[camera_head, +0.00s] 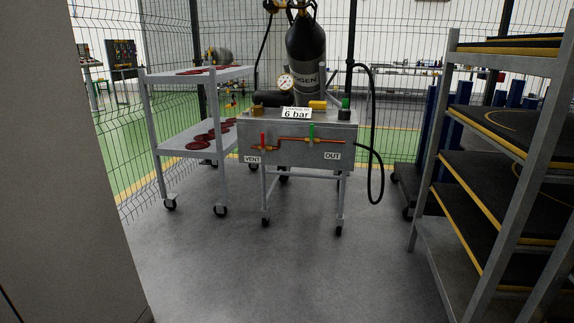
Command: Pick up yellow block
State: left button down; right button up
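A small yellow block (317,104) rests on top of the grey wheeled gas cart (298,152), right behind the white "6 bar" sign (296,113). Its lower part is partly hidden by the sign and the cart's front edge. It is small in the picture, and its exact shape is hard to tell. Neither of my grippers is in view.
A two-tier trolley (203,148) with dark red discs stands left of the cart. A dark gas cylinder (306,60) and gauge (285,82) rise behind. A black hose (371,140) hangs right. A rack (490,180) stands right, a grey panel (60,180) left. Floor (270,275) ahead is clear.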

aim_at(317, 106)
jog(key=i+j+z, duration=0.15)
jog(key=i+j, duration=0.15)
jog(key=i, duration=0.35)
jog(key=i+j+z, duration=0.15)
jog(key=i+j, duration=0.2)
jog(key=i, duration=0.25)
jog(key=i+j+z, duration=0.15)
jog(key=i+j, duration=0.25)
jog(key=i, duration=0.2)
